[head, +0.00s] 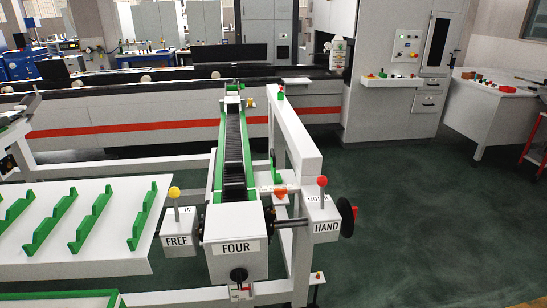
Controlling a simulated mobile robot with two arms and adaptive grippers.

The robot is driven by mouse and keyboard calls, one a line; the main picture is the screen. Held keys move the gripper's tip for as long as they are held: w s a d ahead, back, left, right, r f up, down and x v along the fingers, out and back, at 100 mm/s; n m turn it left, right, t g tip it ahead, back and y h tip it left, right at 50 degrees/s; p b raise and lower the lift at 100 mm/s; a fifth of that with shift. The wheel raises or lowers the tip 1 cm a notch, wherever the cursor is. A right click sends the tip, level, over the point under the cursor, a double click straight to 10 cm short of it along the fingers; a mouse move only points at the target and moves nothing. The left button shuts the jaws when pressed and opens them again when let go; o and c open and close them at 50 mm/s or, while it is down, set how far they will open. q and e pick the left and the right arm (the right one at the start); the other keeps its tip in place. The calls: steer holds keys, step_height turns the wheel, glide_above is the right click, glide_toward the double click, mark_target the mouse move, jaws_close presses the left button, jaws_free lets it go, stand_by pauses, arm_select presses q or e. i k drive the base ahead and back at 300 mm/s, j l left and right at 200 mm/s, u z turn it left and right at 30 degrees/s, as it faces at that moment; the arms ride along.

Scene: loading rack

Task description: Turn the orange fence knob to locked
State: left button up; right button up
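A small orange knob-like part (281,192) shows on the loading rack, just behind the FOUR box (236,240) and left of the HAND box (322,217). It is small in the picture, and I cannot read its locked or unlocked position. A lever with a red ball (322,181) stands upright on the HAND box. A lever with a yellow ball (174,192) stands on the FREE box (180,238). Neither of my grippers is in the head view.
A black and green conveyor track (234,150) runs back from the FOUR box. A white rail (293,135) runs along its right. A white table with green notched strips (30,248) is at the left. A black handwheel (347,217) sticks out right. Green floor (440,230) at right is clear.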

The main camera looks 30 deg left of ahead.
mark_target(280, 193)
steer(key=i+l, duration=0.1)
steer(key=i+l+u, duration=0.15)
steer(key=u, duration=0.2)
steer(key=i+l+u, duration=0.45)
steer(key=u, duration=0.2)
steer(key=i, duration=0.05)
